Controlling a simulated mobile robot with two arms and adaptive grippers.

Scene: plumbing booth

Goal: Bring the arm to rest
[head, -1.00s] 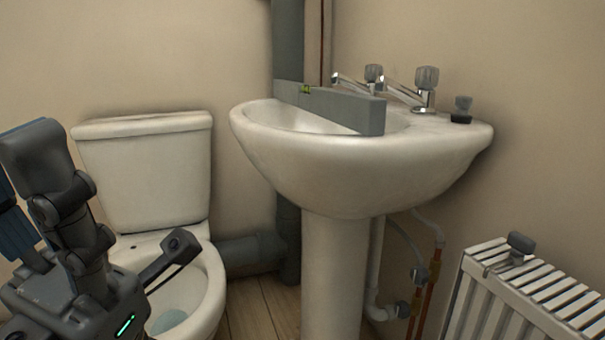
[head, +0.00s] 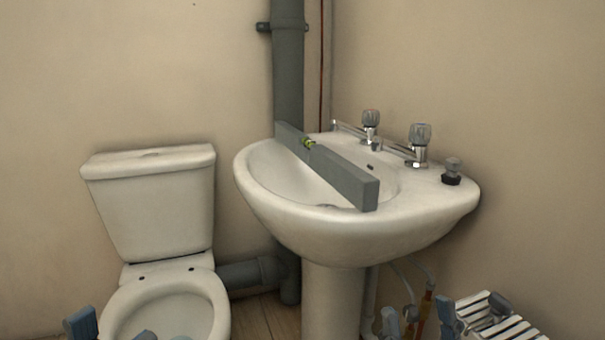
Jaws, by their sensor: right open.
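My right gripper (head: 418,319) shows at the bottom edge, right of the basin's pedestal. Its two blue-grey fingertips stand apart, with nothing seen between them; the rest of it is below the picture. Parts of my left gripper (head: 114,332) show at the bottom left, in front of the toilet. A grey spirit level (head: 340,176) with a green vial lies across the white basin (head: 300,226), apart from both grippers.
A white toilet (head: 150,205) stands at the left. Two taps (head: 419,146) and a dark plug-like piece (head: 452,172) are on the basin's back rim. A grey pipe (head: 288,75) runs up the wall.

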